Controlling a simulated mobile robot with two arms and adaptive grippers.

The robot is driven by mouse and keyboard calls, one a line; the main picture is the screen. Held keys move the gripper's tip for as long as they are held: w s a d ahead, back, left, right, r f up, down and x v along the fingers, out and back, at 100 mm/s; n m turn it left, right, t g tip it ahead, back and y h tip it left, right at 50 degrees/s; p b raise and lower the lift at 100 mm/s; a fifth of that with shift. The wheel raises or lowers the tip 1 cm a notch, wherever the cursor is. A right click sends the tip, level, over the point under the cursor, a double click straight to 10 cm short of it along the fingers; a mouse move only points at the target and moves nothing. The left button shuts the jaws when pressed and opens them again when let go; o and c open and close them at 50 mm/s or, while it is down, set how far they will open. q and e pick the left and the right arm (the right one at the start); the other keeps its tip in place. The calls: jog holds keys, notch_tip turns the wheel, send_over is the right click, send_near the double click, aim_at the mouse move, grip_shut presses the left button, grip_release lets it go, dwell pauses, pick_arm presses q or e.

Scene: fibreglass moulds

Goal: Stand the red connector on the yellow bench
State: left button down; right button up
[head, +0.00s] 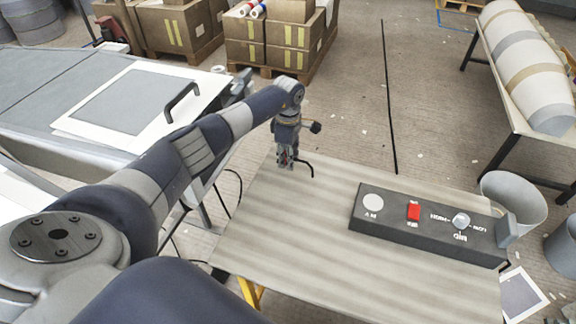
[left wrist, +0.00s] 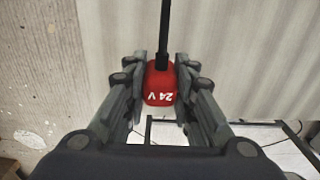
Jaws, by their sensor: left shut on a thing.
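The red connector (left wrist: 160,90) is marked "24 V" and has a black cable (left wrist: 165,30) running from its end. My left gripper (head: 286,160) is shut on it, with a finger on each side of it in the left wrist view (left wrist: 160,85). In the head view the fingers mostly hide the connector, and a short piece of black cable shows beside them. The bench (head: 290,225) has a pale wood-grain top and a yellow leg (head: 249,292). The gripper points down at the bench's far left part. I cannot tell whether the connector touches the top. My right gripper is not in view.
A dark control box (head: 385,220) with a red switch (head: 414,212) and knobs lies on the right of the bench. The bench top's middle and left are clear. A grey bin (head: 512,195) stands beyond the right end. A grey table (head: 60,90) is at left.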

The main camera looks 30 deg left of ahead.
pick_arm(q)
notch_tip(320, 180, down, 2)
jog(key=shift+b, duration=0.3)
jog(key=shift+f, duration=0.2)
jog(key=shift+r, duration=0.1)
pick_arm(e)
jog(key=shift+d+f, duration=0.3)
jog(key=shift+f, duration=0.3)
pick_arm(q)
jog(key=shift+f, duration=0.2)
jog(key=c, duration=1.3)
grip_release()
jog(key=shift+c, duration=0.2)
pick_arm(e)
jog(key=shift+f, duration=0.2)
pick_arm(q)
jog(key=shift+r, duration=0.15)
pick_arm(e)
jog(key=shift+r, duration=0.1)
